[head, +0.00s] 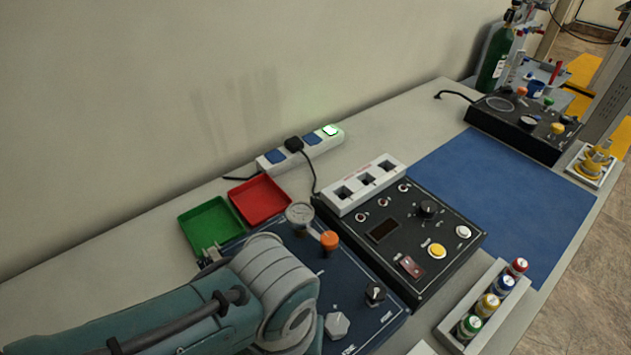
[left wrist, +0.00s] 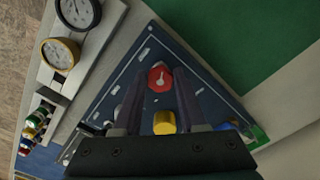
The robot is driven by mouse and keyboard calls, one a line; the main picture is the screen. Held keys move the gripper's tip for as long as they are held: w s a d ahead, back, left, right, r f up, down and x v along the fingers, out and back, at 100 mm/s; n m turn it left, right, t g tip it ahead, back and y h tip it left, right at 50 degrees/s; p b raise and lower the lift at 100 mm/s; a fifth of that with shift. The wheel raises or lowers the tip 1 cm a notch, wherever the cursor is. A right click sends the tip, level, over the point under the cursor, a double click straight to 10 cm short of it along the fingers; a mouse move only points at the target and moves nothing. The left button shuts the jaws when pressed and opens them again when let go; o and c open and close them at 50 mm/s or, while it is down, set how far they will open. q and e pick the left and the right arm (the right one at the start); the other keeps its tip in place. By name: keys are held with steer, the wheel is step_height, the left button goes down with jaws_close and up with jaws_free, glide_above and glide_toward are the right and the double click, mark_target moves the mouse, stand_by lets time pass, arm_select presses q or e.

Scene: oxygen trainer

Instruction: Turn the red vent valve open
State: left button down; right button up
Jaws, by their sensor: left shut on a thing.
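The red vent valve (left wrist: 160,77) is a red knob with a pale mark on its face. In the left wrist view it sits on a dark blue panel (left wrist: 134,62). My left gripper (left wrist: 160,76) has its fingertips on either side of the valve and is shut on it. In the head view my left arm comes in from the lower left over the dark blue panel (head: 358,263). The arm hides the red valve and the gripper there. My right gripper is in neither view.
In the wrist view a yellow knob (left wrist: 164,122) lies between the fingers, and two gauges stand at upper left. In the head view an orange knob (head: 329,241), a black switch box (head: 408,220), trays and a bottle rack (head: 484,308) crowd the table. The blue mat (head: 500,195) is mostly clear.

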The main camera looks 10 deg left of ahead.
arm_select(q)
steer(key=shift+c, duration=2.3)
jaws_free()
steer(key=shift+r, duration=0.1)
steer(key=shift+r+p, duration=0.3)
steer(key=shift+r, duration=0.05)
step_height(320, 180, up, 9)
steer(key=p, duration=0.3)
steer(key=shift+p, duration=0.3)
